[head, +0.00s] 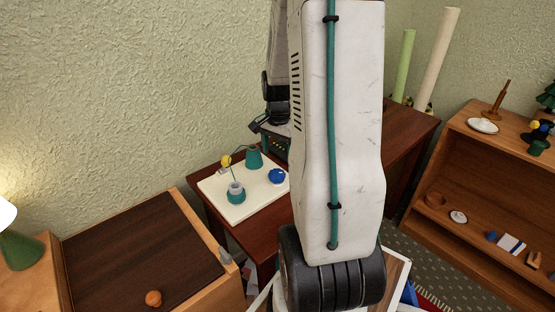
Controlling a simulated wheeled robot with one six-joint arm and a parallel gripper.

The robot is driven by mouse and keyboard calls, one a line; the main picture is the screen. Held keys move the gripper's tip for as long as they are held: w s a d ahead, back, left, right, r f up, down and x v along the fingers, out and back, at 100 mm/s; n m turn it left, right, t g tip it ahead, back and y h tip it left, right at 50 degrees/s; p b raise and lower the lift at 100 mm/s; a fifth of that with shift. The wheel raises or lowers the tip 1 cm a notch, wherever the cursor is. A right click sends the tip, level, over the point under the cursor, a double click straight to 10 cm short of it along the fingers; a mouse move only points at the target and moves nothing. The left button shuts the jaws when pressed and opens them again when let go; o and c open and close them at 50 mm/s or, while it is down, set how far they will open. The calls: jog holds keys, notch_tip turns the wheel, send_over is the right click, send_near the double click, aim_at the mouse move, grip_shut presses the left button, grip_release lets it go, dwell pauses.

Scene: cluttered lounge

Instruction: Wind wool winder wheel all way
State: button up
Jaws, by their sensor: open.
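A white board (218,205) lies on a dark red-brown table (215,222) at picture centre. On it stand a teal pot-like piece with a grey top (236,194), a thin stem with a yellow knob (226,161), a teal cone-shaped piece (254,158) and a round blue piece (277,177). These look like the wool winder, but I cannot tell which part is its wheel. My gripper (258,127) is dark, open and above the back of the board, apart from the yellow knob. My white arm hides much of it and the table's right part.
A wooden cabinet (185,205) with a dark top and an orange knob-like object (153,298) stands at left, beside a lamp (18,248). An open wooden shelf (455,150) with small objects stands at right. Tall green (403,65) and cream (437,58) cylinders stand behind.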

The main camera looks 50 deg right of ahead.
aim_at(277, 173)
jog(key=n, duration=0.6)
jog(key=shift+a+r, duration=0.1)
jog(key=shift+a, duration=0.05)
jog(key=n, duration=0.5)
jog(key=shift+n, duration=0.4)
jog(key=n, duration=0.5)
jog(key=shift+a, duration=0.1)
jog(key=n, duration=0.5)
jog(key=shift+n, duration=0.3)
notch_tip(277, 173, down, 8)
jog(key=shift+r, duration=0.1)
jog(key=shift+c, duration=0.2)
jog(key=c, duration=0.9)
